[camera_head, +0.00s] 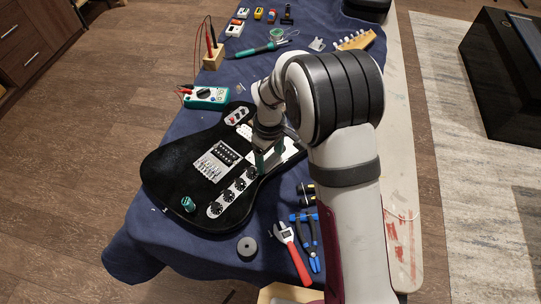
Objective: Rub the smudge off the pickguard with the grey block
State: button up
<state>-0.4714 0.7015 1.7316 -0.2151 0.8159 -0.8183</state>
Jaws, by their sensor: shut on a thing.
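The black guitar body (175,165) lies flat on the blue cloth. Its white pickguard (291,153) shows in part beside and behind my gripper. My gripper (267,160) has green fingertips and is low over the pickguard, close to the row of black knobs. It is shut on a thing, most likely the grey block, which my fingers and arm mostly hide. I cannot tell whether the block touches the pickguard. I cannot make out the smudge; my arm covers part of the pickguard.
A grey ring (247,246), red-handled wrench (293,250) and blue pliers (306,238) lie near the front. A multimeter (207,97) lies left, a soldering iron (261,48) behind. My arm covers the right side.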

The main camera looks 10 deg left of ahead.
jog(key=shift+s+f, duration=0.1)
jog(key=shift+s, duration=0.05)
jog(key=shift+w+d, duration=0.15)
jog(key=shift+w, duration=0.25)
jog(key=shift+s+a, duration=0.2)
jog(key=shift+s, duration=0.2)
jog(key=shift+w, duration=0.1)
